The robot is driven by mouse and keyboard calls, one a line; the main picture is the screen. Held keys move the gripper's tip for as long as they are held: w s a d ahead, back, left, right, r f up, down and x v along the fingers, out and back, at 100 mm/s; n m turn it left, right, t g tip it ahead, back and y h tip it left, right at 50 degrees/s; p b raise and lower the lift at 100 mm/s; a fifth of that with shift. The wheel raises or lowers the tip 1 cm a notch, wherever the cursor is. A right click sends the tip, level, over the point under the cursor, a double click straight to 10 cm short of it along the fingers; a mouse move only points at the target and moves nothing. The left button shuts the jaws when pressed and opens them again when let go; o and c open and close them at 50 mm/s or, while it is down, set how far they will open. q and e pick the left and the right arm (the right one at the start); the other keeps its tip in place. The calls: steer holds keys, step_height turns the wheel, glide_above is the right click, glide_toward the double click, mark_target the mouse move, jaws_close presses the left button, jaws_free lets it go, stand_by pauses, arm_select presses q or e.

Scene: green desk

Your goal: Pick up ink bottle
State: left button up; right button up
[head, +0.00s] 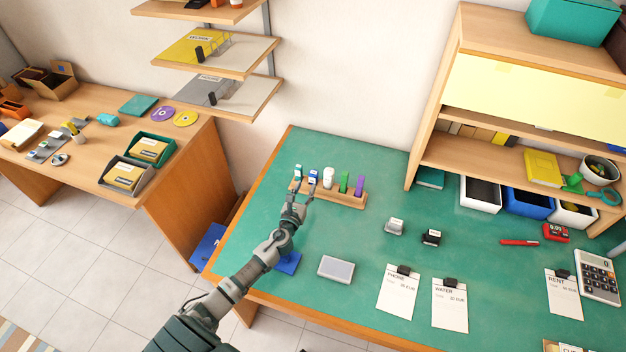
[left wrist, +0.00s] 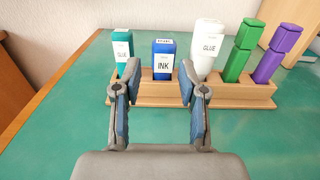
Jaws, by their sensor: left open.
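The ink bottle (left wrist: 163,62) is blue with a white label reading INK and stands upright in a wooden rack (left wrist: 237,94). In the head view the ink bottle (head: 312,178) is small, second from the left in the rack (head: 347,197). My left gripper (left wrist: 159,84) is open, its two fingers on either side of the bottle in the left wrist view, seemingly short of it. In the head view my left gripper (head: 295,200) is just in front of the rack. The bottle's lower part sits in the rack. My right gripper is not in view.
A teal glue bottle (left wrist: 122,48) stands left of the ink and a white glue bottle (left wrist: 206,46) right of it. Green (left wrist: 241,50) and purple (left wrist: 277,54) markers stand further right. The green desk (head: 300,225) is clear around the rack. A grey pad (head: 336,269) lies nearer.

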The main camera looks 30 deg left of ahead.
mark_target(312, 177)
arm_select(q)
steer(key=shift+w+a+f, duration=0.1)
steer(key=shift+w+a, duration=0.1)
steer(key=shift+w, duration=0.25)
steer(key=w+b, duration=0.1)
steer(key=w, duration=0.4)
steer(key=shift+w+r, duration=0.1)
steer(key=shift+r, duration=0.1)
steer(key=shift+w, duration=0.3)
steer(key=shift+a, duration=0.45)
steer(key=shift+c, duration=0.3)
steer(key=shift+a+f, duration=0.1)
steer(key=c, duration=0.7)
steer(key=shift+d, duration=0.25)
jaws_close()
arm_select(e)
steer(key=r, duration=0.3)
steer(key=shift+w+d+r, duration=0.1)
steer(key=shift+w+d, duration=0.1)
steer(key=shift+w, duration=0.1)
